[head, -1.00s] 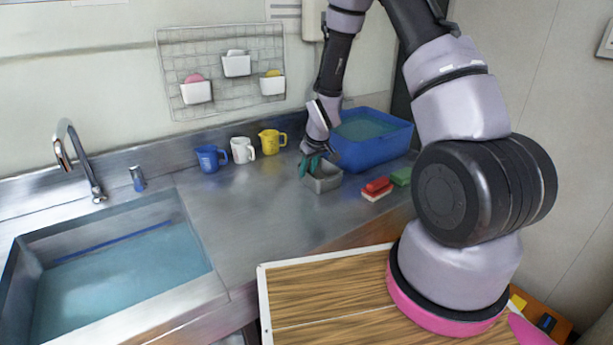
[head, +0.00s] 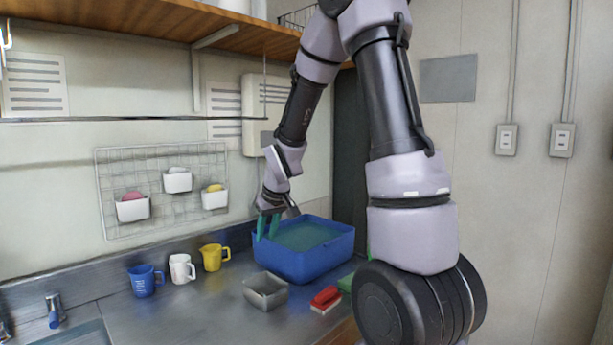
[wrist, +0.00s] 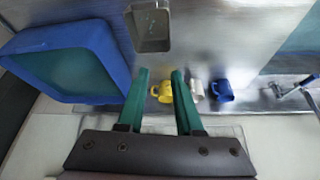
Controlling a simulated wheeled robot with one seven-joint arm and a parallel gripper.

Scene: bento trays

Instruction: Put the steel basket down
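The steel basket (head: 268,300) stands upright on the steel counter (head: 205,318), in front of the blue tub (head: 305,262). It also shows at the top of the wrist view (wrist: 150,40), beyond my fingertips. My gripper (head: 268,228) is raised above and behind the basket, near the tub's left rim. Its two green fingers point down. The wrist view shows my gripper (wrist: 160,74) open, with the fingers apart and nothing between them. No contact with the basket shows.
Blue (head: 146,281), white (head: 182,269) and yellow (head: 214,257) mugs stand along the back left. A red sponge (head: 325,297) lies right of the basket. A wire rack (head: 165,205) hangs on the wall. A wooden shelf (head: 130,20) runs above.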

